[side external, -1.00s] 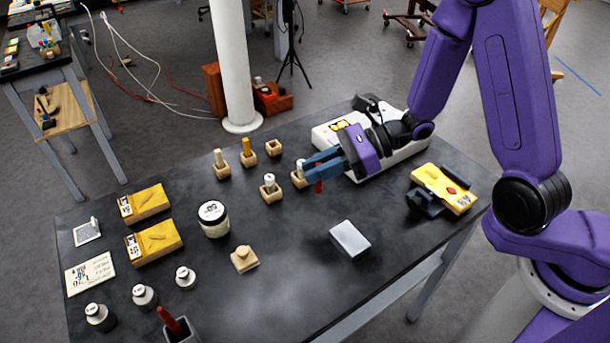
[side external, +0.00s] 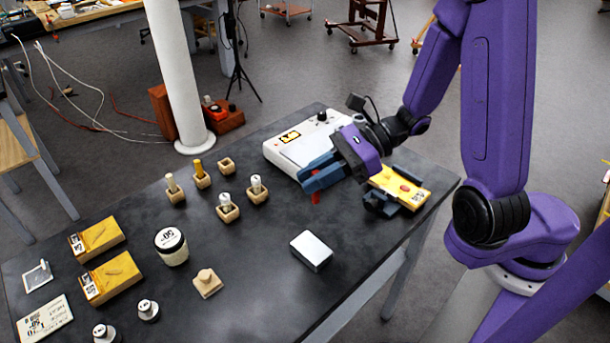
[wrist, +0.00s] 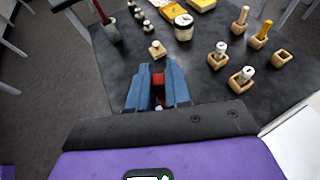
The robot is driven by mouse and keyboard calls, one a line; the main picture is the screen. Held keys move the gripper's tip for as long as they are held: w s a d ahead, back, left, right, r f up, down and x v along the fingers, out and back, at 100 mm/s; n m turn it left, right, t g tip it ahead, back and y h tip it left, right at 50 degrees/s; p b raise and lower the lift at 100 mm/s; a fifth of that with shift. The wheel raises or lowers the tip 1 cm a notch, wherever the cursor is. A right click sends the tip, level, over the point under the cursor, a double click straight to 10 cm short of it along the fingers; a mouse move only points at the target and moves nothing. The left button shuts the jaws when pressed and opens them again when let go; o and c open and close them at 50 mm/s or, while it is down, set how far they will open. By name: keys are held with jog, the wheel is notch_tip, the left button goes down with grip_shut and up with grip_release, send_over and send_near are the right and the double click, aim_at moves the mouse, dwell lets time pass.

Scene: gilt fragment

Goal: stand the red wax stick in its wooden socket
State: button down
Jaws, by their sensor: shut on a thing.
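My gripper (side external: 313,183) is shut on the red wax stick (side external: 315,198), which hangs below the blue fingers, above the table. In the wrist view the stick (wrist: 158,79) shows as a red patch between the fingers; most of it is hidden. An empty wooden socket (side external: 226,167) stands at the back of the socket group, left of my gripper and apart from it. It also shows at the right of the wrist view (wrist: 283,58). The other sockets hold a cream stick (side external: 172,184), a yellow stick (side external: 199,168) and two white sticks (side external: 226,202).
A pale box (side external: 311,250) lies in front. A round jar (side external: 171,246) and a wooden knob block (side external: 207,283) stand left. The table between is clear.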

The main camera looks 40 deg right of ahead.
jog(key=shift+s+d+r, duration=0.1)
jog(key=shift+d, duration=0.05)
jog(key=shift+w+d, duration=0.1)
jog(key=shift+w, duration=0.2)
jog(key=w+d+n+g+y, duration=0.1)
jog(key=w+d+n+g, duration=0.25)
jog(key=w, duration=1.25)
jog(key=shift+n+g, duration=0.55)
jog(key=shift+g, duration=0.4)
jog(key=w+a+f, duration=0.1)
jog(key=w+f, duration=0.1)
jog(key=w, duration=0.3)
jog(key=w+a+f, duration=0.2)
jog(key=w+f, duration=0.1)
jog(key=w, duration=0.1)
jog(key=w+a+f, duration=0.1)
jog(key=w+f, duration=0.1)
jog(key=w, duration=0.3)
jog(key=shift+w+a+f, duration=0.15)
jog(key=shift+w+f, duration=0.15)
jog(key=shift+f, duration=0.1)
jog(key=shift+w+a+f, duration=0.1)
jog(key=shift+w+f, duration=0.1)
jog(key=shift+f, duration=0.55)
jog(key=shift+w+f, duration=0.2)
jog(key=shift+f, duration=0.55)
jog(key=shift+w+a+f, duration=0.1)
jog(key=shift+w+f, duration=0.1)
jog(key=shift+f, duration=0.55)
jog(key=shift+f, duration=0.1)
